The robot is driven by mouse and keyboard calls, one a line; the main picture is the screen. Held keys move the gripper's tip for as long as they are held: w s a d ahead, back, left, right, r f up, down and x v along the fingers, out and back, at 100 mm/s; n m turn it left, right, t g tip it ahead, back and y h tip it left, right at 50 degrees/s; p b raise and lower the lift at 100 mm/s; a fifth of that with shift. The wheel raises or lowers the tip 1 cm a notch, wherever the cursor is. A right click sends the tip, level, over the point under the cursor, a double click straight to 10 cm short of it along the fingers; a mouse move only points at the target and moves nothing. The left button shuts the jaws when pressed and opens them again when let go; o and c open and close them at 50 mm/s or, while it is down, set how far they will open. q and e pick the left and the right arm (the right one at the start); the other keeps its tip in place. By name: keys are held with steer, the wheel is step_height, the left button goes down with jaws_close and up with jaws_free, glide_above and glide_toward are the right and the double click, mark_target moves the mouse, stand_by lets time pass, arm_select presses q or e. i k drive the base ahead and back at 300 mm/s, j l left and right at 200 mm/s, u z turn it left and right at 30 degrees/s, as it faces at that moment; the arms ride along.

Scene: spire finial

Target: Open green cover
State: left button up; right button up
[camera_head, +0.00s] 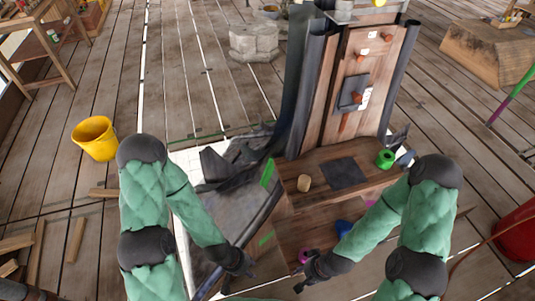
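A grey panel (232,208) with a bright green strip (267,172) on its upper edge slopes at the left side of a wooden box unit. A second green strip (265,239) shows lower on the unit's side. I cannot tell which green part is the cover. A small green ring-shaped piece (385,159) sits on the wooden ledge at right. My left gripper (245,270) is low in the picture, near the panel's lower end. My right gripper (303,279) is low in front of the unit. Both are dark and small, and their finger opening is unclear.
A tall wooden panel (340,125) with pegs stands behind the ledge (318,172). A wooden cylinder (304,183) and a dark square (343,173) are on the ledge. Blue (343,228) and pink (303,255) pieces lie below. A yellow bucket (95,138) stands left.

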mark_target(270, 179)
steer(key=k+j+z, duration=0.2)
steer(key=k, duration=0.25)
steer(key=k+j+z, duration=0.15)
steer(key=k, duration=0.35)
steer(key=j+z, duration=0.15)
steer(key=j, duration=0.4)
steer(key=k+j+z, duration=0.1)
steer(key=j, duration=0.45)
steer(key=k+j+z, duration=0.15)
steer(key=j, duration=0.4)
